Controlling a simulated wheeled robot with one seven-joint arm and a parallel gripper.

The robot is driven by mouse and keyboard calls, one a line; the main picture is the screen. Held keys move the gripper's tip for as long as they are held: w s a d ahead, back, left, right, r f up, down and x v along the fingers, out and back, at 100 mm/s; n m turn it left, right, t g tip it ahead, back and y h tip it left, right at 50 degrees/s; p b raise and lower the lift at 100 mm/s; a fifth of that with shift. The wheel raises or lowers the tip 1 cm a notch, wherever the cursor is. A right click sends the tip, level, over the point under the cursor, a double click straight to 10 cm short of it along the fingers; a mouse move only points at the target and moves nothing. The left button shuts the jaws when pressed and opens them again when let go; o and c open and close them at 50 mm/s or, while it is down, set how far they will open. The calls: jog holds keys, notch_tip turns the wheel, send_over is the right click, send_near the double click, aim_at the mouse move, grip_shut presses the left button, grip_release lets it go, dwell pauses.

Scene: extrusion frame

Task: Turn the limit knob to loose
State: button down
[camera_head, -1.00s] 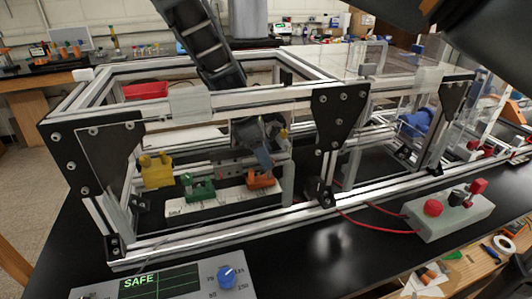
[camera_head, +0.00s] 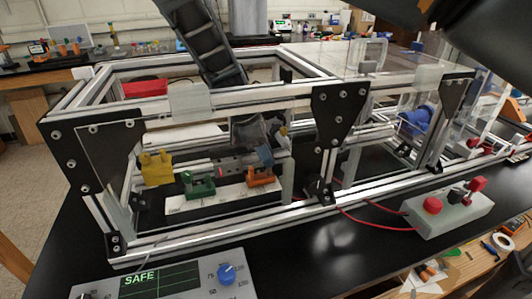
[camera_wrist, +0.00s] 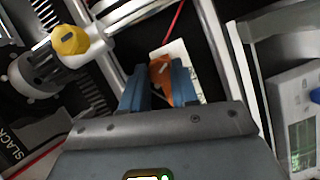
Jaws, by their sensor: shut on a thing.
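An orange handle-shaped piece (camera_head: 261,176) stands at the right end of a white scale strip (camera_head: 228,203) inside the extrusion frame. My gripper (camera_head: 264,157) reaches down to it from above. In the wrist view the orange piece (camera_wrist: 161,78) sits between my two blue fingers (camera_wrist: 160,92), which are shut on it. A blue round knob (camera_head: 227,273) is on a grey panel at the bottom, beside a screen reading SAFE. A yellow knob (camera_wrist: 70,40) shows at upper left in the wrist view. No label reading limit or loose is legible.
A green piece (camera_head: 199,186) stands left of the orange one on the strip. A yellow piece (camera_head: 157,168) hangs further left. The frame's front rail (camera_head: 215,227) and black corner plate (camera_head: 338,110) are close to my arm. A red-button box (camera_head: 447,212) stands at right.

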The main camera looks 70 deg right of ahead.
jog(key=shift+n+h, duration=0.3)
jog(key=shift+n, duration=0.5)
jog(key=c, duration=0.9)
grip_release()
jog(key=shift+o, duration=0.2)
jog(key=b+v, duration=0.1)
jog(key=v, duration=0.6)
jog(key=shift+r+b, duration=0.35)
jog(key=shift+r, duration=0.05)
jog(key=shift+a, duration=0.15)
